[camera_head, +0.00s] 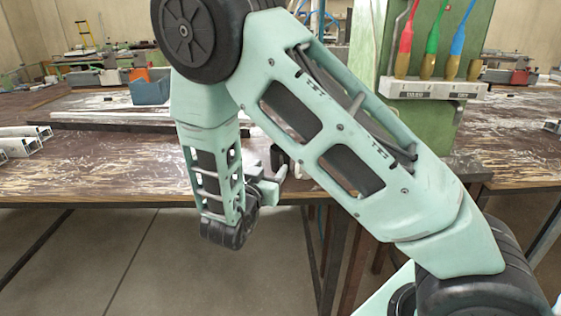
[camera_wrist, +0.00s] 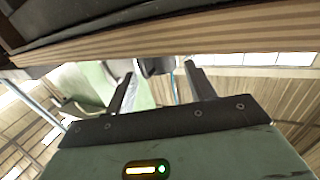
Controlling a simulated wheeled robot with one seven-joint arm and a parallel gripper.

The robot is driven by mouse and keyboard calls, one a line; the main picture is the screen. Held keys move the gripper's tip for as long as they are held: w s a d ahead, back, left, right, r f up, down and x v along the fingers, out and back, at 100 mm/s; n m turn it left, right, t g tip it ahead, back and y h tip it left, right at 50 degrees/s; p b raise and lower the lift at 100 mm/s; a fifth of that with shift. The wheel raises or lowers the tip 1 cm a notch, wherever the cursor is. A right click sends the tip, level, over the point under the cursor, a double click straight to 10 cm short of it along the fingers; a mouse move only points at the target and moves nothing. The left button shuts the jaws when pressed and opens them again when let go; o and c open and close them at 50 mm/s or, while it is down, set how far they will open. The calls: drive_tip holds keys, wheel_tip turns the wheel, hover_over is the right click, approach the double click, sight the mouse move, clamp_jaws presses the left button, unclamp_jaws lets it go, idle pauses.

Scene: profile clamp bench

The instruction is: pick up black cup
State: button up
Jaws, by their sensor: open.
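A small dark object that looks like the black cup (camera_head: 277,158) stands near the front edge of the table, mostly hidden behind my arm. In the wrist view a dark rounded shape (camera_wrist: 153,68), probably the same cup, shows between the fingertips, partly cut off by the table edge. My gripper (camera_head: 272,186) is at the table's front edge, beside and slightly below the cup in the picture. In the wrist view its two fingers (camera_wrist: 160,72) are apart, with nothing visibly held.
The wooden table (camera_head: 90,180) has a worn top; its edge (camera_wrist: 200,45) crosses the wrist view close to the fingers. A green post (camera_head: 432,125) with red, green and blue tools stands at right. Metal profiles (camera_head: 22,138) lie at left. A blue bin (camera_head: 151,91) stands behind.

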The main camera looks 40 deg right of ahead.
sight(277, 160)
drive_tip(key=x, duration=0.5)
drive_tip(key=shift+w+d+f, duration=0.1)
drive_tip(key=shift+d+f, duration=0.1)
drive_tip(key=shift+d, duration=0.1)
drive_tip(key=c, duration=0.7)
drive_tip(key=shift+r, duration=0.15)
